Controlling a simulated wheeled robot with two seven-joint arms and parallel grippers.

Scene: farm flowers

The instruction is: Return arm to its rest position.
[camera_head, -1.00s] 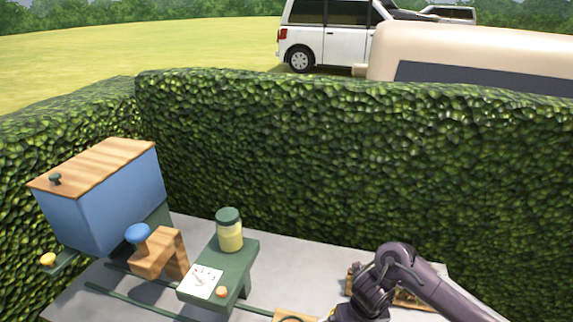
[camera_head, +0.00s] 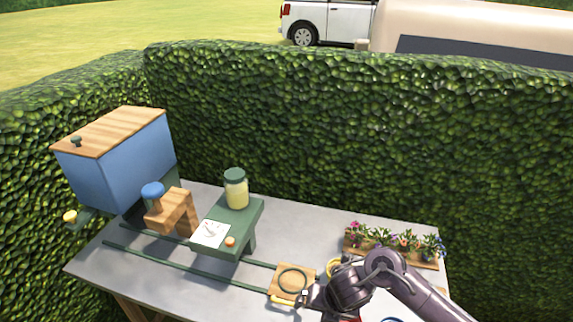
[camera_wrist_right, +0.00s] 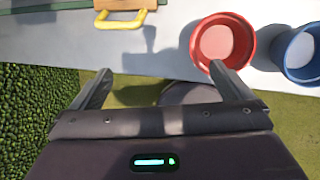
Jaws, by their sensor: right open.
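My right arm (camera_head: 405,280) reaches in from the lower right in the head view, over the front right of the grey table. Its gripper is near the yellow handle (camera_head: 285,301) of a sliding wooden tray (camera_head: 292,279), but its fingers are hard to make out there. In the right wrist view my right gripper (camera_wrist_right: 158,84) is open, with nothing between its fingers. The yellow handle (camera_wrist_right: 120,20) lies beyond the fingers, apart from them. A red pot (camera_wrist_right: 222,42) is just past the right fingertip. My left gripper is not in view.
A blue pot (camera_wrist_right: 302,50) stands beside the red one. A planter with flowers (camera_head: 395,246) is at the table's back right. A green scale stand with a jar (camera_head: 236,190) and a blue box (camera_head: 120,160) are on the left. A hedge (camera_head: 330,130) closes the back.

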